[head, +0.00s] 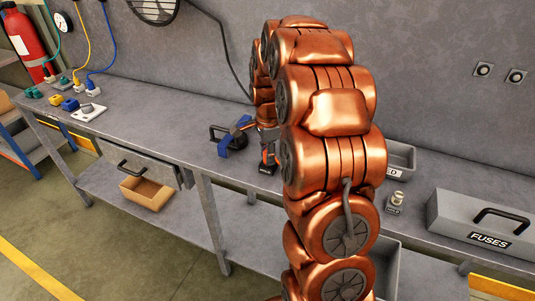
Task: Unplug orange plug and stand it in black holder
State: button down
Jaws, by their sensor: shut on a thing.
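My gripper (267,142) is at the middle of the bench, partly hidden behind my copper arm. It points down and is shut on what looks like the orange plug (268,157), of which only a small part shows. The black holder (265,170), with a small label on its front, is on the bench directly below the plug. The plug looks upright at the holder; I cannot tell whether it is seated or just above it.
A black-and-blue tool (235,136) lies just left of the gripper. Plugs and a white plate (88,112) are at the left end of the bench (160,123).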

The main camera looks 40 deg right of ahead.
jog(key=shift+f, duration=0.15)
jog(key=c, duration=0.7)
grip_release()
jog(key=shift+c, duration=0.2)
notch_tip(320, 180, up, 12)
dwell(0.5)
